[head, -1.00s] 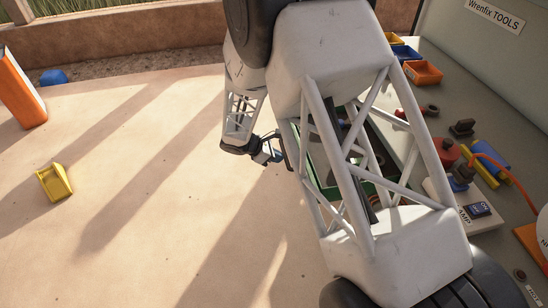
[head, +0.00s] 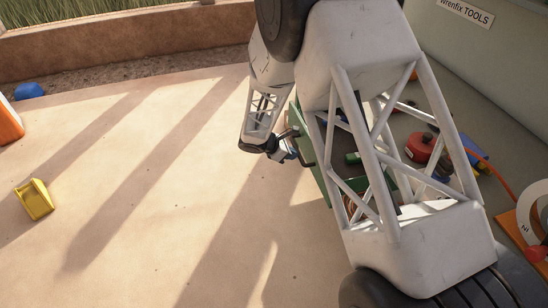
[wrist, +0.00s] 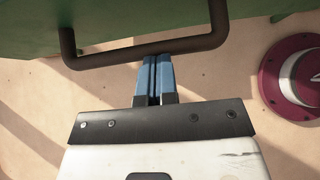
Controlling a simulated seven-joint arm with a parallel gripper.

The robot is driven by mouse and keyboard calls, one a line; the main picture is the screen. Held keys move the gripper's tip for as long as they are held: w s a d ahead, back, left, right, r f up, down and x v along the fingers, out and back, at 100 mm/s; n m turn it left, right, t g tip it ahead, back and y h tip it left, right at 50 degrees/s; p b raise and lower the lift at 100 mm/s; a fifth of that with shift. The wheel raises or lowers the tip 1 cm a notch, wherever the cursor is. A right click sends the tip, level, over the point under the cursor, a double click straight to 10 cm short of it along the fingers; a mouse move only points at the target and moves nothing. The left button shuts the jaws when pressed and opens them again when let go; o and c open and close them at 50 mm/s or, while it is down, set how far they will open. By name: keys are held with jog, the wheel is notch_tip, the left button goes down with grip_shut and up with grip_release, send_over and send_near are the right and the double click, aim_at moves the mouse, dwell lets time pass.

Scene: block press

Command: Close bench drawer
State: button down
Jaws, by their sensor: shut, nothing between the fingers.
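The green drawer (head: 318,176) juts out from the bench and stands open, partly hidden behind my arm. Its front with the dark bar handle (wrist: 150,48) fills the top of the wrist view (wrist: 190,18). My gripper (head: 290,153) is at the drawer's front, on the handle side. Its blue fingers (wrist: 154,60) are shut together and empty. Their tips reach the middle of the handle bar in the wrist view; I cannot tell whether they touch it.
A red round item (head: 421,147) lies on the bench behind my arm. A crimson disc (wrist: 296,76) shows at the right of the wrist view. A yellow bin (head: 35,199) and an orange object (head: 8,122) lie on the left; the sandy surface between is clear.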

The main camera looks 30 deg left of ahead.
aim_at(309, 138)
jog(key=w+d, duration=1.3)
jog(key=shift+d, duration=0.15)
jog(key=shift+s+a+f, duration=0.15)
jog(key=shift+s+a, duration=0.2)
jog(key=shift+a, duration=0.05)
jog(key=s+a, duration=0.2)
jog(key=shift+s+a+f, duration=0.1)
jog(key=shift+a+f, duration=0.1)
jog(key=shift+a, duration=0.1)
jog(key=v, duration=1)
jog(key=shift+s, duration=0.15)
